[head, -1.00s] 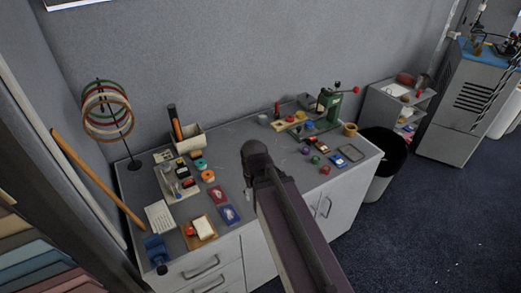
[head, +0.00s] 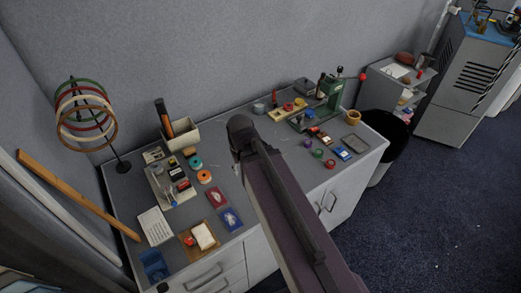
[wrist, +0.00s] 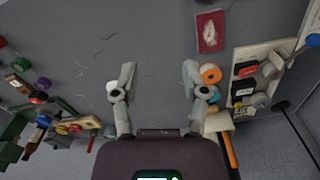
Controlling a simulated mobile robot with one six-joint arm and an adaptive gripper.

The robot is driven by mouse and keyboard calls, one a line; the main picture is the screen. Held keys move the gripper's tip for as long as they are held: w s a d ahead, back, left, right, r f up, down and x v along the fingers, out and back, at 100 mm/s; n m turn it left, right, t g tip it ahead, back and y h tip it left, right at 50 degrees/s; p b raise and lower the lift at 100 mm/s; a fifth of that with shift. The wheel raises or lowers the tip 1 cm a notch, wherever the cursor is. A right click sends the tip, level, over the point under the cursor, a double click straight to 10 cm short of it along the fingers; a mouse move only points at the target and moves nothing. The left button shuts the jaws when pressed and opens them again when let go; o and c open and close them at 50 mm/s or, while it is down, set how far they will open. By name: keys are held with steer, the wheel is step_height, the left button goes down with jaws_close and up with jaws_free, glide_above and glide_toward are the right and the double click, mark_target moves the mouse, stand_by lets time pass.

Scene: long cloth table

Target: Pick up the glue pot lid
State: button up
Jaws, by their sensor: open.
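I cannot tell which item is the glue pot lid. Several small round pieces lie on the grey worktop (head: 262,165), among them a green one (head: 308,143), a purple one (head: 318,153) and a red one (head: 329,164). The green one (wrist: 43,84) and the purple one (wrist: 22,68) also show at the left of the wrist view. My gripper (wrist: 158,70) is open over bare worktop, with nothing between its fingers. An orange roll (wrist: 210,73) is just right of its right finger. In the head view my arm hides the fingers.
A tray of small parts (head: 155,188), a teal roll (head: 195,162) and a pen box (head: 184,137) stand left of my arm. A green press (head: 333,92) stands at the back right. A ring stand (head: 122,166) is at the left end. The middle worktop is mostly clear.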

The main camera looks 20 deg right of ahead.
steer(key=shift+a, duration=0.35)
steer(key=shift+o, duration=0.9)
steer(key=w+d+f+n+b, duration=0.1)
steer(key=w+d+f+b, duration=0.1)
steer(key=w+d, duration=0.5)
steer(key=w+d+f+n+b, duration=0.1)
steer(key=w+d+f+b, duration=0.1)
steer(key=w+d, duration=0.6)
steer(key=w, duration=0.7)
steer(key=shift+d, duration=0.25)
step_height(320, 180, down, 9)
steer(key=b, duration=0.8)
steer(key=shift+r+b, duration=0.2)
steer(key=shift+b, duration=0.15)
